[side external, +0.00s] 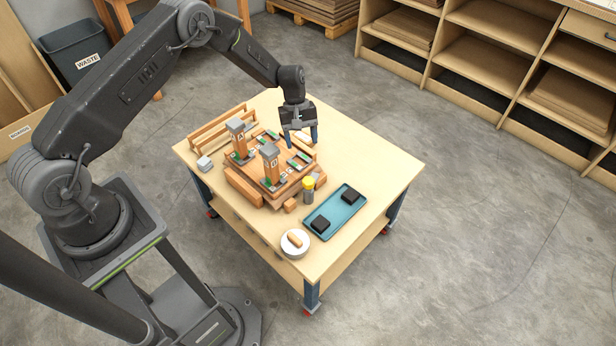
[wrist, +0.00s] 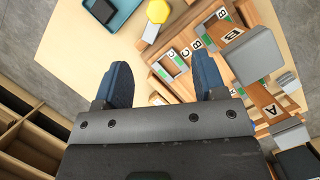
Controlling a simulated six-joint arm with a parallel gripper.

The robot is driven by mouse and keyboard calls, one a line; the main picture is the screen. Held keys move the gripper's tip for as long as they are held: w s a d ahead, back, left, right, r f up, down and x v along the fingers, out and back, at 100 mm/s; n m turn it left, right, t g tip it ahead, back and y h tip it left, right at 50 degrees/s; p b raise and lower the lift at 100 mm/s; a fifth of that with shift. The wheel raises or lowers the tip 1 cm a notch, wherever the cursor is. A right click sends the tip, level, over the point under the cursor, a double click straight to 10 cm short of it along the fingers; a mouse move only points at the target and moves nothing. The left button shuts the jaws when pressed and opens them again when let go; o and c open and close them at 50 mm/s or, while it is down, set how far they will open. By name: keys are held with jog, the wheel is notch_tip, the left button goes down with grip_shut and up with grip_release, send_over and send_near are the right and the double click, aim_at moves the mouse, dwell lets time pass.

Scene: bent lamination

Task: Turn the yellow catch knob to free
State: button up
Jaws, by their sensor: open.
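The yellow catch knob (side external: 308,183) sits on top of a short grey post at the right corner of the wooden fixture (side external: 262,198). In the wrist view the yellow knob (wrist: 157,11) shows as a faceted head at the top edge, with a pale grey piece beside it. I cannot tell which way it is set. My gripper (side external: 302,139) is above the far right part of the fixture, apart from the knob. Its blue fingers (wrist: 163,75) are spread, with nothing between them.
Two grey-capped wooden posts (side external: 270,163) rise from the fixture left of my gripper. A teal tray (side external: 335,211) with two black blocks and a white bowl (side external: 295,243) lie at the near right. A wooden rack (side external: 220,130) stands behind. The table's far right is clear.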

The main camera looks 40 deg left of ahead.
aim_at(308, 180)
jog(key=d+f, duration=0.1)
jog(key=f, duration=0.3)
jog(key=s+d+f+n, duration=0.1)
jog(key=d+f, duration=0.1)
jog(key=f, duration=0.2)
jog(key=d+f+n, duration=0.1)
jog(key=f, duration=0.3)
jog(key=shift+s+d+f, duration=0.2)
jog(key=shift+s+f, duration=0.15)
jog(key=shift+c, duration=0.2)
jog(key=c, duration=0.9)
jog(key=m, duration=0.2)
jog(key=m+g, duration=0.1)
jog(key=m, duration=0.1)
jog(key=shift+m+g, duration=0.3)
jog(key=o, duration=0.9)
jog(key=shift+o, duration=0.2)
jog(key=shift+y, duration=0.3)
